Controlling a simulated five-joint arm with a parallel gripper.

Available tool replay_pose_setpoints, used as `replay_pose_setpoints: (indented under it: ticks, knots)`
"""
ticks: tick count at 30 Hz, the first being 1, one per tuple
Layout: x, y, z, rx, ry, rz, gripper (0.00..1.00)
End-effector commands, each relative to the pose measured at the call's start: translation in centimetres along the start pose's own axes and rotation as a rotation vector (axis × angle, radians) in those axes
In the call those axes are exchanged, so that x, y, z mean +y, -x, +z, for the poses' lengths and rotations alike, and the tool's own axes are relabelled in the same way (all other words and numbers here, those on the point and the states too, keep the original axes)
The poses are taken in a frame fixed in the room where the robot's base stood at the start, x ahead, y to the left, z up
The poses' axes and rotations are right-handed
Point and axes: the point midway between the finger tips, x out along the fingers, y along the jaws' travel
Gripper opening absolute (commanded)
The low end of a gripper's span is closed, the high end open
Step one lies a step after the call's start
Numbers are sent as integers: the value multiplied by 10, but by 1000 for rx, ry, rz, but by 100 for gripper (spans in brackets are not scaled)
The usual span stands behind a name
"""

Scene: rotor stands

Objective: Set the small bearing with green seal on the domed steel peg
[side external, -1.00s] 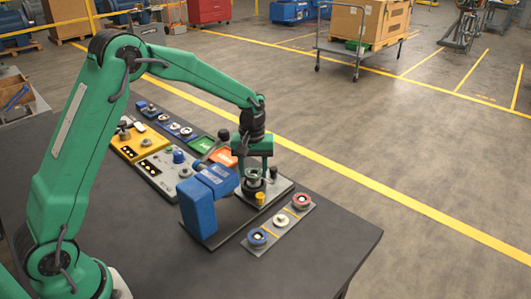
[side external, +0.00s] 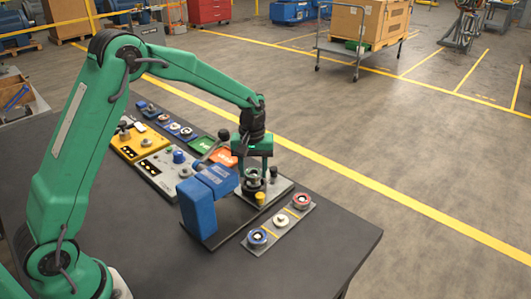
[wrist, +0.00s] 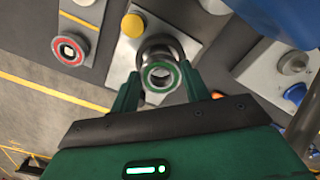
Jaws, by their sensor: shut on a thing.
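The small bearing with green seal (wrist: 147,76) is a ring with a green face and steel rims, held level between my fingertips in the wrist view. My gripper (wrist: 161,80) is shut on it, one finger on each side; it also shows in the side view (side external: 253,171). The bearing (side external: 252,175) is low over a round stand part on the grey plate (side external: 283,186). In the wrist view a round steel part (wrist: 158,43) shows just behind the bearing, partly covered by it. I cannot tell whether the domed steel peg's tip is inside the bore.
A blue motor-like block (side external: 197,207) stands close left of my gripper. A yellow-capped post (side external: 260,198) and a dark post (side external: 273,172) flank the stand. A grey strip (side external: 270,230) holds blue, white and red round parts in front.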

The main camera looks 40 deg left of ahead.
Motion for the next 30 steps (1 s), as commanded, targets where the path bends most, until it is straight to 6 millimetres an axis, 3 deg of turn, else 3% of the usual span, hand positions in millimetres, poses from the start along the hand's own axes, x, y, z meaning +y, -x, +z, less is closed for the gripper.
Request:
replay_pose_setpoints:
  ticks: [30]
  knots:
    - [0, -8, 0, 1, 0, 1, 21]
